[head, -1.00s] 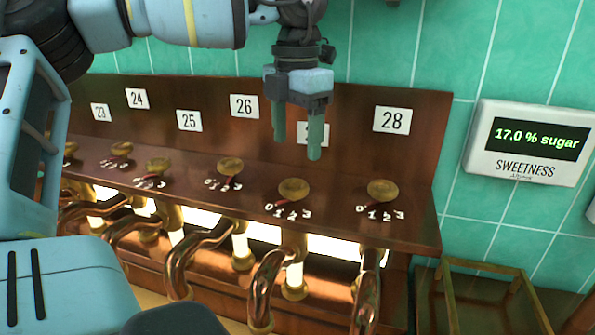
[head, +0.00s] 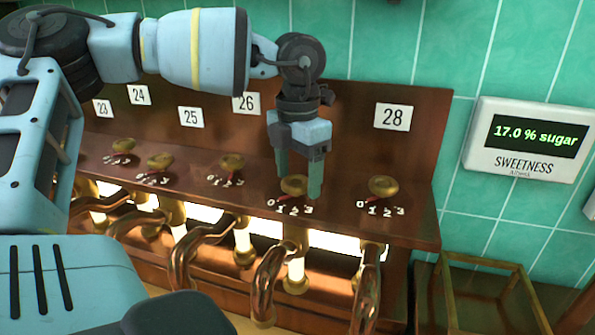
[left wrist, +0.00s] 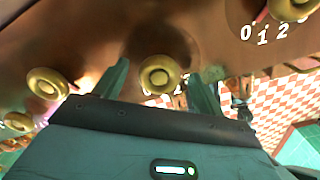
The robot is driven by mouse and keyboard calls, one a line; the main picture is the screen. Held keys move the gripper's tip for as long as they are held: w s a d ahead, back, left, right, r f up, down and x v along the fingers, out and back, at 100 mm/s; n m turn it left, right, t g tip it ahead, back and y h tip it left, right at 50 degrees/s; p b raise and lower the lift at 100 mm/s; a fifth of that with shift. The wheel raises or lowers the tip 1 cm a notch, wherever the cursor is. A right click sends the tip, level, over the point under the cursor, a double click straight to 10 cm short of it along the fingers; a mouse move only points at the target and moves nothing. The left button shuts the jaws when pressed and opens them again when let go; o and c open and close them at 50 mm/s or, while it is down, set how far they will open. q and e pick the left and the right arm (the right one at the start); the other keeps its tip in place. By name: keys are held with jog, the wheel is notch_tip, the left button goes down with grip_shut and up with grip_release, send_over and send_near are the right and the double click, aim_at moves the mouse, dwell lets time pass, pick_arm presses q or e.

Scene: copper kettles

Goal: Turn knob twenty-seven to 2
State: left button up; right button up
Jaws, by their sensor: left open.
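Knob twenty-seven (head: 294,185) is a round brass knob on the wooden ledge, between the knobs under plates 26 and 28. Its own number plate is hidden behind my left gripper. Marks 0 to 3 lie in front of it; its red pointer is partly hidden and its exact setting is hard to read. My left gripper (head: 298,183) points down and is open, its fingers on either side of the knob in the picture. In the left wrist view the knob (left wrist: 159,75) shows between the two fingers (left wrist: 160,88). I cannot tell whether they touch it. My right gripper is not in view.
Knob twenty-eight (head: 383,187) stands to the right and knob twenty-six (head: 232,164) to the left. Copper pipes (head: 270,285) curve below the ledge. A sweetness display (head: 527,138) on the tiled wall reads 17.0 % sugar. A brass-framed stand (head: 483,262) is at lower right.

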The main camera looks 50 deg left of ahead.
pick_arm(q)
jog(key=c, duration=1)
jog(key=shift+n+b, duration=0.65)
jog(key=shift+n, duration=0.35)
jog(key=n+b, duration=0.1)
jog(key=n, duration=0.1)
jog(key=shift+a+f+n+b, duration=0.1)
jog(key=shift+n+b, duration=0.2)
jog(key=n+b, duration=0.2)
jog(key=n, duration=0.3)
jog(key=shift+a+n+b, duration=0.1)
jog(key=shift+n+b, duration=0.55)
jog(key=shift+n, duration=0.35)
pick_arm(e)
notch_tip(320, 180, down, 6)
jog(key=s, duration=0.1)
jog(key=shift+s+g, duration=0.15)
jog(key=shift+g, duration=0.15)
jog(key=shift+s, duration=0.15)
pick_arm(q)
jog(key=o, duration=1)
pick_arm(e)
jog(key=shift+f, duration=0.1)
